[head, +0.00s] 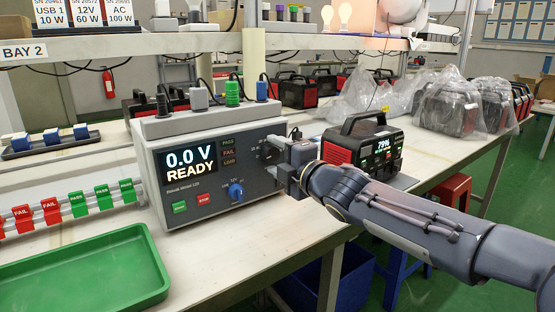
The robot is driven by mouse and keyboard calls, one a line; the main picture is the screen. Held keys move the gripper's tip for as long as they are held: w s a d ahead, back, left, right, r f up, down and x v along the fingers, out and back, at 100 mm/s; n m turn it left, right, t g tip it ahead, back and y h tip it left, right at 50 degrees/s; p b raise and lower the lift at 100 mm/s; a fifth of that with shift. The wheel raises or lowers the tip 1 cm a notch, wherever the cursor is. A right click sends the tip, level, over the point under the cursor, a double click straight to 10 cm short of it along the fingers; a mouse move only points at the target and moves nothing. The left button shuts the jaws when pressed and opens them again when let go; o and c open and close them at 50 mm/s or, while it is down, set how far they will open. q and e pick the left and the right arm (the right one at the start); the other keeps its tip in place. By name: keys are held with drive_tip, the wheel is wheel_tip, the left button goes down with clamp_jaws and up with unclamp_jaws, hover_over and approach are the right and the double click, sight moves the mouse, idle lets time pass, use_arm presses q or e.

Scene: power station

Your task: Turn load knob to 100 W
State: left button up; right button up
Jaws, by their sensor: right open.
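The grey tester box (225,165) stands on the bench, its display reading 0.0 V READY. A black load knob (267,152) sits at the right of its front panel. The small markings around it are too small to read, and its right side is partly hidden. My right gripper (283,165) is open, its fingers at the right side of the load knob; I cannot tell whether they touch it. A blue knob (235,191) is lower on the panel, beside a green button (179,208) and a red button (204,199). My left gripper is not in view.
A red and black power station (362,146) showing 79% stands just behind my right gripper. A green tray (90,272) lies at the front left, by a rack of red FAIL and green PASS tags (78,205). Bagged units (452,107) stand at the back right.

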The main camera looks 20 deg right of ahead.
drive_tip(key=c, duration=1)
